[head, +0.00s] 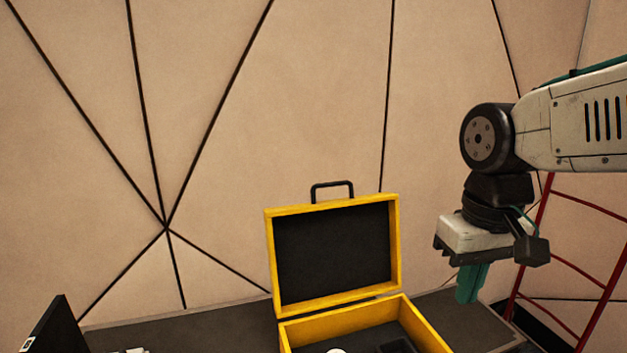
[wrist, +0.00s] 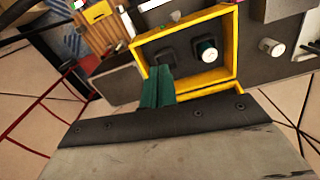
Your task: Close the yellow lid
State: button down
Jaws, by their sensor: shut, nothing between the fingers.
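The yellow lid (head: 395,245) of a case stands open, upright at the back of the yellow case base (head: 432,337). The lid has a dark inner panel and a black handle on top. The base also shows in the wrist view (wrist: 234,55), with dark fittings and a white round item (wrist: 207,52) inside. My gripper (head: 472,284) is to the right of the lid in the head view, apart from it, pointing down. Its green fingers are together and empty; they also show in the wrist view (wrist: 156,88).
The case stands on a dark table (head: 225,325). A dark panel-like object (head: 55,328) is at the lower left. A red ladder-like frame (head: 575,270) stands at the right. A white cylinder (wrist: 271,47) is beside the case. The space above the case is clear.

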jog(key=w+a+r+n+t, duration=0.1)
jog(key=w+a+r, duration=0.2)
jog(key=w+a, duration=0.4)
jog(key=w+a+r+n+t+y, duration=0.1)
jog(key=w+a+r, duration=0.2)
jog(key=w, duration=1.2)
jog(key=w+a+r+n+t+y, duration=0.1)
jog(key=w+a+r+n, duration=0.1)
jog(key=w+a, duration=0.8)
jog(key=shift+w+a+r, duration=0.3)
jog(key=shift+w+r, duration=0.35)
jog(key=shift+w, duration=0.1)
jog(key=shift+n+t, duration=0.3)
jog(key=shift+t, duration=0.3)
jog(key=shift+s+d+f+x, duration=0.1)
jog(key=shift+s+d+x, duration=0.05)
jog(key=shift+x, duration=0.9)
jog(key=shift+s+d+f+x, duration=0.1)
jog(key=shift+x, duration=1)
jog(key=shift+s+d+f+x, duration=0.1)
jog(key=shift+s+d+x, duration=0.05)
jog(key=shift+x, duration=0.9)
jog(key=shift+r, duration=0.1)
